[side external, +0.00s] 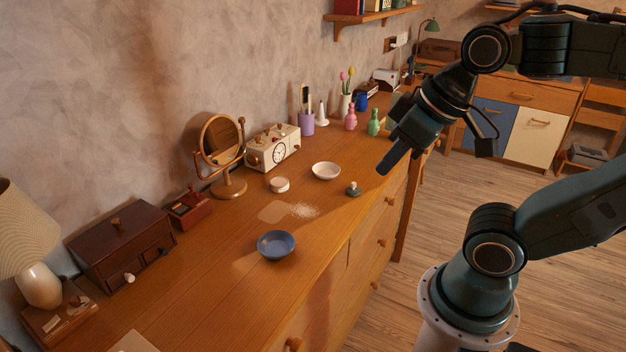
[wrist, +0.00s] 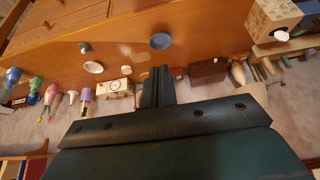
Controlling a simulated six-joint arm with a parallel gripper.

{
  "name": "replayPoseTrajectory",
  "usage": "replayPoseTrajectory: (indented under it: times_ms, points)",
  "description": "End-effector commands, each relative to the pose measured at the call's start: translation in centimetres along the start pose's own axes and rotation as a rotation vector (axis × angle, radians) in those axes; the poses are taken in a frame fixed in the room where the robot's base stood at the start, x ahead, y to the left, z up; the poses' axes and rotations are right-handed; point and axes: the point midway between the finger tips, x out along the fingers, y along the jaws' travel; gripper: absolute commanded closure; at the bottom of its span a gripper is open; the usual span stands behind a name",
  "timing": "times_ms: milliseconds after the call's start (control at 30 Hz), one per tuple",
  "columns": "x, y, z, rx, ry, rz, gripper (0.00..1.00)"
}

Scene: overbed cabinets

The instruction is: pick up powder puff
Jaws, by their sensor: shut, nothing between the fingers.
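A small dark green round piece with a pale knob (side external: 353,188), which looks like the powder puff, sits on the wooden dresser top near its front edge. It also shows in the wrist view (wrist: 84,47), at the upper left. My gripper (side external: 383,172) is above and to the right of it in the side view, apart from it. In the wrist view my gripper's fingers (wrist: 160,70) are together with nothing between them, and the green piece lies well off to their left.
A white bowl (side external: 326,170), a round white jar (side external: 279,185) and a blue bowl (side external: 276,245) stand near the puff. Spilled white powder (side external: 305,210) lies between them. A mirror (side external: 221,150), a clock (side external: 273,149) and pink and green bottles (side external: 373,123) stand behind. The dresser front is clear.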

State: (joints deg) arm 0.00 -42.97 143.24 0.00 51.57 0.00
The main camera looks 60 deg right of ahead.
Motion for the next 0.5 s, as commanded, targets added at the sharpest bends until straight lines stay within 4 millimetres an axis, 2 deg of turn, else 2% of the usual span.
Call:
replayPoseTrajectory:
  times_ms: [467,500]
  points:
    - [0.0,0.0,0.0,0.0,0.0,0.0,1.0]
    - [0.0,0.0,0.0,0.0,0.0,0.0,0.96]
